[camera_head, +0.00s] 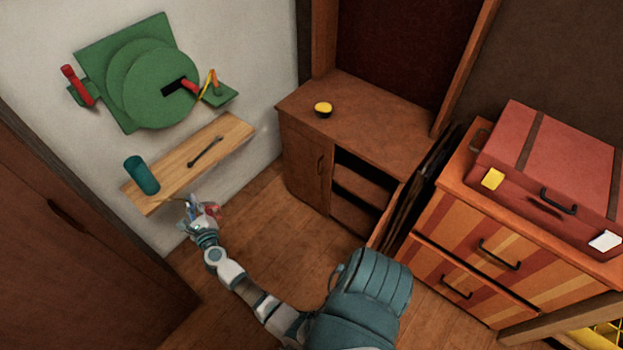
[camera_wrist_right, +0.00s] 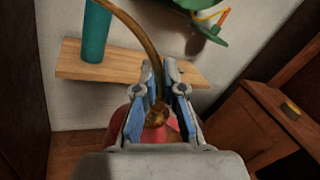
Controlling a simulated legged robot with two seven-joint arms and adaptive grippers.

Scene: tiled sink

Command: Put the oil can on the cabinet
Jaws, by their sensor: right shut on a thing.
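The oil can has a red body (camera_wrist_right: 160,135) and a curved brass spout (camera_wrist_right: 138,38) in the right wrist view. A small red part of the oil can (camera_head: 213,211) shows in the head view. My right gripper (camera_head: 197,205) is below the front edge of the wall shelf. In the right wrist view its fingers (camera_wrist_right: 164,75) are shut around the base of the spout; they and the wrist hide much of the can. The brown wooden cabinet (camera_head: 370,107) stands to the right of the gripper, apart from it; it also shows in the wrist view (camera_wrist_right: 245,118). My left gripper is out of view.
A small yellow-topped object (camera_head: 323,109) sits on the cabinet, with bare top around it. The wall shelf (camera_head: 222,143) holds a teal cylinder (camera_head: 142,175) and a dark wrench (camera_head: 205,152). A striped drawer chest (camera_head: 478,236) with a red suitcase (camera_head: 560,165) stands at right.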

